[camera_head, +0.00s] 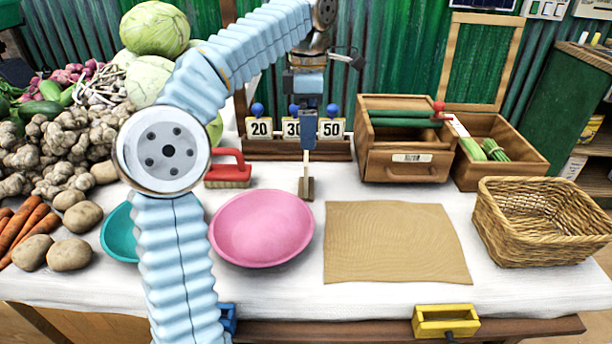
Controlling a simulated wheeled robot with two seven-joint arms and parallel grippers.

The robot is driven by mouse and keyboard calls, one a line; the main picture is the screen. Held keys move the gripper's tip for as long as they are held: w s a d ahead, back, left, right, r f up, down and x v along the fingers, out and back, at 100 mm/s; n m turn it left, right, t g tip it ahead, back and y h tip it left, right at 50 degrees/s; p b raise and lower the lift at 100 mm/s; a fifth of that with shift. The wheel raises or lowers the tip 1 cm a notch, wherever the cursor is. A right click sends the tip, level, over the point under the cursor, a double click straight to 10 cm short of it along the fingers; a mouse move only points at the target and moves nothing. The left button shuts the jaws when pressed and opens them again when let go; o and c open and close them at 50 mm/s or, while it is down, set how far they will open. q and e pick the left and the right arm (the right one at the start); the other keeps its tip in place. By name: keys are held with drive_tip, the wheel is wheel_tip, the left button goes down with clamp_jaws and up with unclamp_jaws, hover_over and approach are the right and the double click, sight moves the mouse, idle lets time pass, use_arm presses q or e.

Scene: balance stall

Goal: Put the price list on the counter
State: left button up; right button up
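My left gripper (308,132) points down over the back middle of the counter (400,303), in front of the number cards. Its fingers are seen in line, so I cannot tell whether they are open or shut. Right below the fingertips is a narrow pale upright piece with a brown wooden foot (306,188), seen edge-on at the counter top. It may be the price list, but no writing shows. I cannot tell whether the gripper holds it or whether its foot touches the counter. My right gripper is not in view.
A pink bowl (262,228), a teal bowl (118,236) and a red-handled brush (228,170) are left of the gripper. A tan mat (395,243) and wicker basket (542,222) are right. Wooden boxes (408,142) and number cards (259,128) stand behind. Vegetables crowd the left.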

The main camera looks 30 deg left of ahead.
sight(306, 171)
use_arm(q)
wheel_tip(306, 171, down, 7)
drive_tip(key=shift+r, duration=0.1)
drive_tip(key=f, duration=0.5)
drive_tip(key=shift+s+a+f, duration=0.1)
drive_tip(key=shift+s+f, duration=0.1)
drive_tip(key=shift+s, duration=0.05)
drive_tip(key=shift+c, duration=0.5)
drive_tip(key=c, duration=1)
drive_tip(key=shift+r, duration=0.15)
